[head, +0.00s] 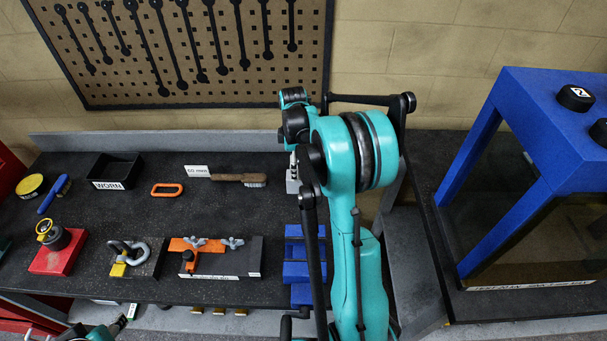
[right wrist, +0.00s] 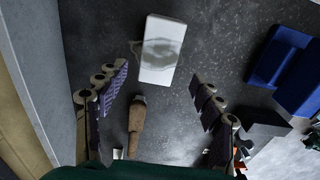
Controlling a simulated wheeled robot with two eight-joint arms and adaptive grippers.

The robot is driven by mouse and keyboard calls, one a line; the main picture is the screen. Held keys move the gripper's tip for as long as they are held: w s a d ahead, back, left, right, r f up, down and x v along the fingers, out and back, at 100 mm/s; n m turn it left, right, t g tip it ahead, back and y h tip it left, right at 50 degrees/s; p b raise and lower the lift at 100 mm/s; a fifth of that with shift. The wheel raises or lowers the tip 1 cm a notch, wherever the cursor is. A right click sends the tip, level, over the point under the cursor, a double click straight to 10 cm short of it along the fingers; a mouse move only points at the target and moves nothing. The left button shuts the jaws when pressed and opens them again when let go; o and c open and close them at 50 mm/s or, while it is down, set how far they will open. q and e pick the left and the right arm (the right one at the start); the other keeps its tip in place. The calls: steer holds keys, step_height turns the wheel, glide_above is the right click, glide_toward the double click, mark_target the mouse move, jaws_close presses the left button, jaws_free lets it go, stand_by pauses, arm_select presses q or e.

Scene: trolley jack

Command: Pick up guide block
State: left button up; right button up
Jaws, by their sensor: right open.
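A pale grey block with a darker worn-looking patch, which I take to be the guide block (right wrist: 158,68), lies on the dark bench top in the right wrist view. In the head view a narrow part of it (head: 292,184) seems to show beside my right arm, which hides the rest. My right gripper (right wrist: 158,82) is open and empty, its two padded fingers spread on either side of the picture with the block beyond and between their tips. Its fingers are hidden by the arm in the head view. My left gripper (head: 120,322) is barely in view at the bottom left edge.
A wooden-handled brush (head: 240,179) lies left of the block; its handle (right wrist: 137,125) shows between my right fingers. Blue blocks (head: 303,262) stand nearer the front. A black WORN bin (head: 115,171), orange ring (head: 166,189) and clamp fixture (head: 215,262) are further left.

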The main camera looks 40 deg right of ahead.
mark_target(300, 175)
steer(key=f, duration=0.2)
steer(key=shift+d+f+b, duration=0.35)
steer(key=f, duration=0.2)
steer(key=f+b, duration=0.1)
steer(key=f, duration=0.2)
steer(key=shift+s+d+f+b, duration=0.3)
steer(key=shift+d+b, duration=0.05)
steer(key=shift+b, duration=0.05)
steer(key=shift+r, duration=0.1)
steer(key=c, duration=0.4)
jaws_close()
